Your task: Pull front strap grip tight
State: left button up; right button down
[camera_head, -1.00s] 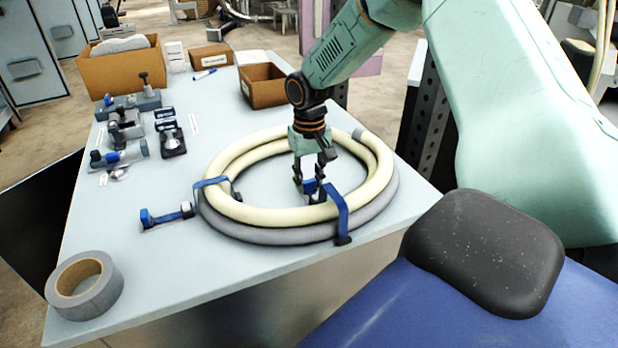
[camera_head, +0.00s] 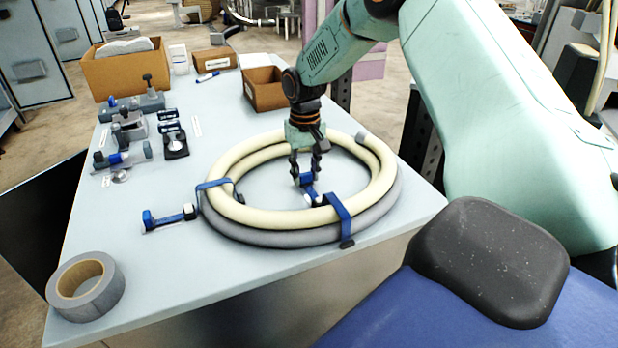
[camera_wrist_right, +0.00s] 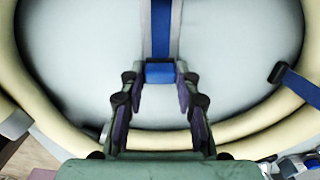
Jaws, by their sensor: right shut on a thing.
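A cream and grey hose coil (camera_head: 240,212) lies on the table. The front strap (camera_head: 341,218), blue, wraps over the coil's near right side. My right gripper (camera_head: 305,174) reaches down into the ring and is shut on this grip. In the right wrist view the grip (camera_wrist_right: 160,72) sits between the fingertips (camera_wrist_right: 158,84), with the strap (camera_wrist_right: 160,28) running straight away from it. My left gripper is out of view.
A second blue strap (camera_head: 213,185) wraps the coil's left side, its blue end (camera_head: 150,219) lying outside the ring. A tape roll (camera_head: 86,287) is at the near left corner. Clamps and small parts (camera_head: 122,158) and cardboard boxes (camera_head: 125,70) stand farther back.

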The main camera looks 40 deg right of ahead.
aim_at(305, 173)
jog(key=shift+w+r, duration=0.1)
jog(key=c, duration=1)
grip_release()
jog(key=shift+o, duration=0.2)
notch_tip(305, 173, up, 12)
